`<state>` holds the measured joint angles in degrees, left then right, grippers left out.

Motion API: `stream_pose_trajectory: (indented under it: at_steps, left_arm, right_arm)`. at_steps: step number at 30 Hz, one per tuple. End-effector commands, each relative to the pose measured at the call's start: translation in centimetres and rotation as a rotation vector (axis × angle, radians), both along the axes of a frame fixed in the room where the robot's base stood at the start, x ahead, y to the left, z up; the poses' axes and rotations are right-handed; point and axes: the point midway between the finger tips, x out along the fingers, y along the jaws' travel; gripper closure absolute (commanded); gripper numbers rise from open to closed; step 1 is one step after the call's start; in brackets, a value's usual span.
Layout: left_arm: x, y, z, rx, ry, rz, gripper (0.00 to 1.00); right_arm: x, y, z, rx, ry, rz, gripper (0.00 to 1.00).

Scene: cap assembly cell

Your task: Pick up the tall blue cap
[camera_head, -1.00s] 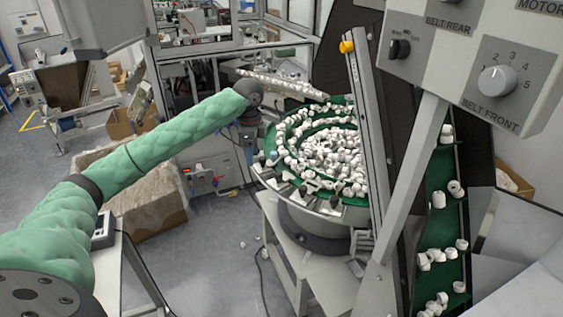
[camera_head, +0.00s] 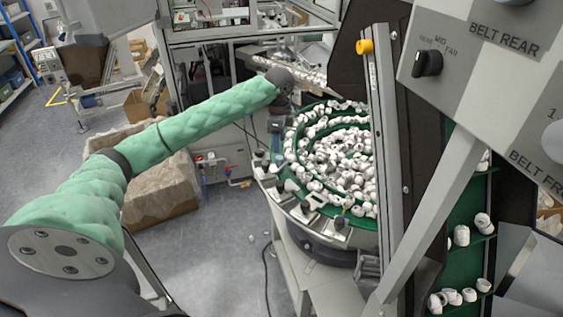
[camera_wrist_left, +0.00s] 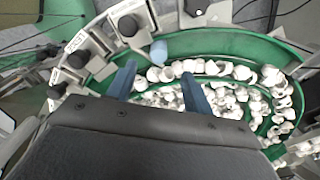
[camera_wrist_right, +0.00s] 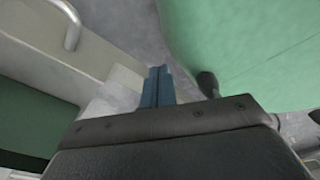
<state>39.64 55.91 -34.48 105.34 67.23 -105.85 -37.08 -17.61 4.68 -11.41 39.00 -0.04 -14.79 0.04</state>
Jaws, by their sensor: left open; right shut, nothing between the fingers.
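The tall blue cap (camera_wrist_left: 159,52) is a pale blue cylinder in the left wrist view. It stands on the green outer track of the bowl feeder (camera_head: 288,191), by the rim and a dark knob. My left gripper (camera_wrist_left: 156,75) is open above the bowl, with the cap just beyond its fingertips and nothing between them. In the head view the left hand hangs at the bowl's left edge, too small to make out its fingers clearly. My right gripper (camera_wrist_right: 158,72) is shut and empty in the right wrist view; it is outside the head view.
Many white caps (camera_head: 340,155) fill the bowl. A metal post (camera_head: 384,150) and a control panel (camera_head: 470,60) stand to its right, beside a green cleated belt (camera_head: 462,262). A large open box (camera_head: 160,190) stands on the floor at left. Knobs and brackets line the bowl's rim.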

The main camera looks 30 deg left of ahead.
Motion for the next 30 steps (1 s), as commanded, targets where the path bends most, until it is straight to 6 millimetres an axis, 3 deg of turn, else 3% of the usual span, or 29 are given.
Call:
stream_pose_trajectory:
  at_steps: [10,19,28,30]
  left_arm:
    - [-0.2,-0.1,-2.3,0.001,0.004,-0.001,0.49]
    - [-0.2,-0.1,-5.5,-0.001,0.002,0.0,0.49]
    - [-0.2,-0.1,-6.1,0.0,0.0,-0.001,0.49]
    - [-0.2,-0.1,-6.1,0.0,0.0,-0.001,0.59]
  right_arm:
    - [-2.7,-0.5,1.7,-0.003,0.018,0.0,1.0]
    - [-2.4,-0.4,3.7,-0.002,0.015,0.0,1.0]
    - [-2.4,-0.3,3.7,-0.001,0.015,-0.001,1.0]
    - [-2.2,-0.3,3.7,-0.001,0.014,-0.001,1.0]
